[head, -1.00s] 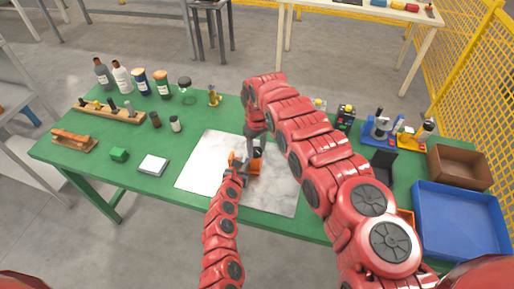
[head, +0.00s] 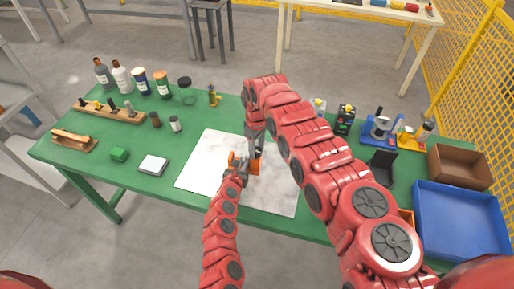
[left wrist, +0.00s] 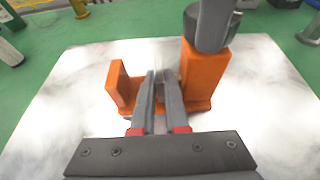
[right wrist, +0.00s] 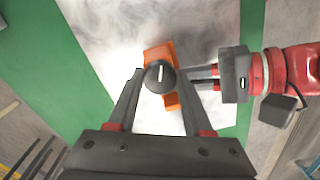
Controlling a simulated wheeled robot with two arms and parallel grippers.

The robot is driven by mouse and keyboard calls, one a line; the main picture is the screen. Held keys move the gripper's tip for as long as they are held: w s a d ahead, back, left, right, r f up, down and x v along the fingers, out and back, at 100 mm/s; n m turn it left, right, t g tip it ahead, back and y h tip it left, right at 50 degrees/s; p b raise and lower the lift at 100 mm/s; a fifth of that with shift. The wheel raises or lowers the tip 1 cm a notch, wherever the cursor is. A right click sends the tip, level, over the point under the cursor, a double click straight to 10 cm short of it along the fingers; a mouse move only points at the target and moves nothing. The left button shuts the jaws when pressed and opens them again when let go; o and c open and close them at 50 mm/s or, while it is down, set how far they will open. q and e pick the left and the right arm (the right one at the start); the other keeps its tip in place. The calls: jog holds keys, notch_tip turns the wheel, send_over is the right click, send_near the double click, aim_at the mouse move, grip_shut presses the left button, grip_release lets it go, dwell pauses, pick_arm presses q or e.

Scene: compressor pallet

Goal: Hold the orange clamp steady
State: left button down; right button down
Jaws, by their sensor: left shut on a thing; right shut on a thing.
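The orange clamp (head: 255,167) lies on the white sheet (head: 207,160) and shows two upright blocks in the left wrist view (left wrist: 205,75). My left gripper (left wrist: 158,75) is shut on the clamp's low part between those blocks; the fingers partly hide the grip. A round dark knob (right wrist: 160,78) with a white line sits on top of the clamp. My right gripper (right wrist: 161,74) comes from above, its fingers on either side of the knob and shut on it. In the head view my right arm partly hides the clamp.
On the green table (head: 95,165), a grey-white block (head: 153,165), a green block (head: 119,155) and several bottles stand left of the sheet. A blue tray (head: 460,222) and a brown box (head: 460,167) are at right. The sheet's left part is bare.

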aim_at(257, 150)
jog(key=c, duration=0.6)
grip_release()
jog(key=shift+d+f, duration=0.1)
jog(key=shift+d, duration=0.35)
jog(key=shift+o, duration=1.1)
jog(key=shift+w+a, duration=0.1)
jog(key=shift+o, duration=0.4)
jog(key=shift+a, duration=0.2)
notch_tip(257, 150, up, 12)
